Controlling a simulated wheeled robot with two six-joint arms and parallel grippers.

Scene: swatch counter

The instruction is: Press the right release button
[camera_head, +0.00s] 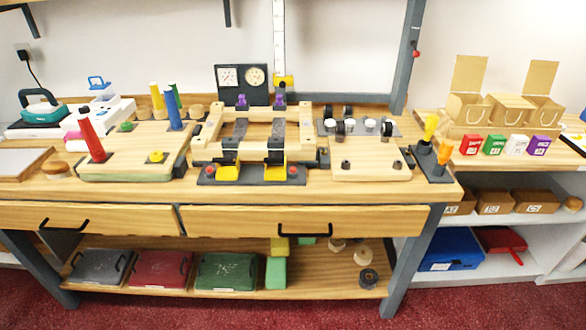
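A wooden frame fixture (205,148) stands in the middle of the bench, with dark rails and purple-topped parts at its back. On the dark base along its front are two red buttons, one at the left end (210,169) and one at the right end (293,170). The right red button sits just right of a yellow block (275,173). Another yellow block (228,173) is beside the left button. Nothing covers the right button. Neither of my grippers shows in this view.
Left of the fixture is a wooden board with coloured pegs (120,160). A dark gauge panel (242,84) stands behind. The bench's front edge is clear.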

